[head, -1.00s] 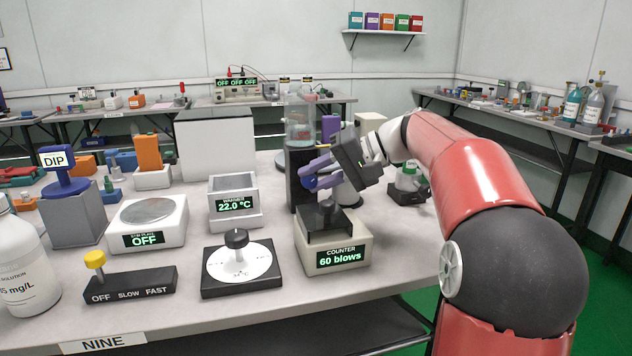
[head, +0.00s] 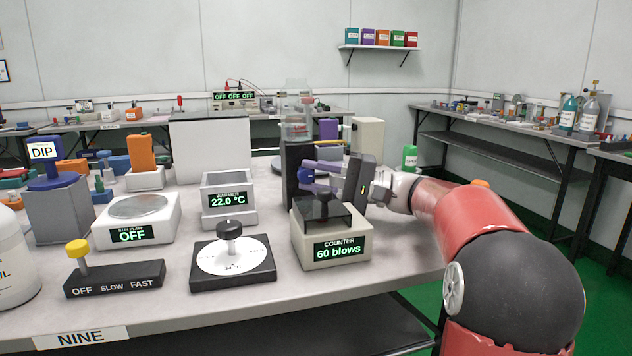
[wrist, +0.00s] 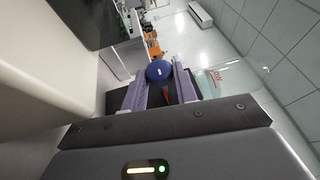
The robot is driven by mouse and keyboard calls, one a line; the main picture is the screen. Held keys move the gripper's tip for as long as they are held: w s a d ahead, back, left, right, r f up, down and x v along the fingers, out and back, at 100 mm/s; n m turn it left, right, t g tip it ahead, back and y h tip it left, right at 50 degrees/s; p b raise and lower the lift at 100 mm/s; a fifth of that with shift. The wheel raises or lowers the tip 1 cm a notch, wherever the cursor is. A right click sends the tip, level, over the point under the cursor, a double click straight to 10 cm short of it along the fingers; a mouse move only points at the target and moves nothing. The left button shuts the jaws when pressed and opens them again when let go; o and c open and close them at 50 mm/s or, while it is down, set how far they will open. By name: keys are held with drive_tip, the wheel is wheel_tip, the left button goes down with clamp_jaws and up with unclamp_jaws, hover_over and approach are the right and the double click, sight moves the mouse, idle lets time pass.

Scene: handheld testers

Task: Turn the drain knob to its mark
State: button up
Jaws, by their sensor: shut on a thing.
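The blue drain knob (head: 304,175) sits on the front of a dark upright stand (head: 291,160) that carries a clear cylinder (head: 297,125). My gripper (head: 310,175) reaches in from the right, with one purple finger above the knob and one below. In the wrist view, the blue knob (wrist: 159,71) shows a small white line and sits at the ends of the two purple fingers (wrist: 163,82). The fingers are shut on the knob. A red pointed piece (wrist: 166,92) shows between the fingers, and the mark for the knob cannot be made out.
The counter box (head: 332,236), reading 60 blows, stands just below my gripper. A dial plate (head: 262,262), a warmer (head: 229,215) and a stir plate (head: 140,222) stand to its left. A beige block (head: 368,137) stands behind my gripper. The table's right front corner is clear.

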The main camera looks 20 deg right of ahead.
idle(0.3)
drive_tip(key=o, duration=1)
drive_tip(key=shift+c, duration=0.2)
drive_tip(key=o, duration=0.7)
wheel_tip(320, 180, up, 18)
drive_tip(key=p, duration=0.4)
drive_tip(key=shift+w+f, duration=0.15)
drive_tip(key=shift+f, duration=0.05)
drive_tip(key=shift+s+a+r+p, duration=0.15)
drive_tip(key=shift+s+r, duration=0.05)
drive_tip(key=shift+r, duration=0.4)
drive_tip(key=shift+s+a+r+p, duration=0.1)
drive_tip(key=shift+s+r+p, duration=0.05)
drive_tip(key=shift+r, duration=0.45)
drive_tip(key=c, duration=0.7)
drive_tip(key=shift+w+d+r, duration=0.1)
drive_tip(key=shift+w+d, duration=0.1)
